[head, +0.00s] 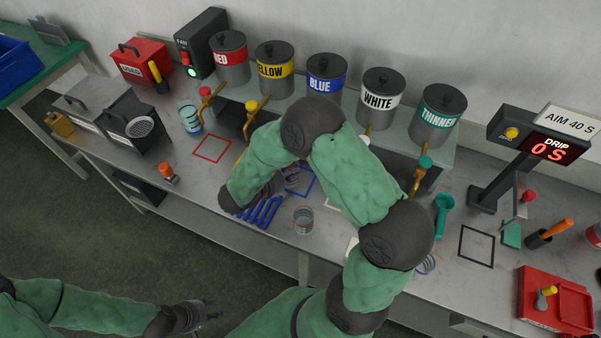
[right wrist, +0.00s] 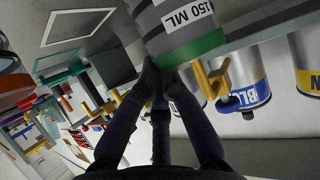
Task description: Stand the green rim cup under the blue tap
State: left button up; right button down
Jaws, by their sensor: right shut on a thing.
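The cup (right wrist: 185,45) with a green rim band and a "150 ML" label fills the top of the right wrist view. My right gripper (right wrist: 158,82) is shut on it at the green band. In the head view my right gripper (head: 278,183) is beside the blue square outline (head: 307,186), largely covered by my arm. The blue tank (head: 323,80) stands on the back shelf; its tap is hidden there by my arm. In the right wrist view a brass tap (right wrist: 212,78) shows near the blue tank (right wrist: 248,86), close to the cup. My left gripper (head: 203,315) is low, away from the bench; its fingers are unclear.
A clear cup (head: 303,219) stands in front of the blue square. Blue rods (head: 262,212) lie to its left. Red (head: 230,60), yellow (head: 274,69), white (head: 380,98) and thinner (head: 437,113) tanks line the shelf.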

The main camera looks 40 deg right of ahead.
jog(key=d+f, duration=0.1)
jog(key=d+f+b, duration=0.2)
jog(key=d, duration=0.1)
jog(key=shift+w+f, duration=0.3)
jog(key=shift+f, duration=0.05)
jog(key=shift+a+r, duration=0.1)
jog(key=c, duration=1.4)
grip_release()
jog(key=shift+c, duration=0.2)
jog(key=p+v, duration=0.3)
jog(key=v, duration=0.9)
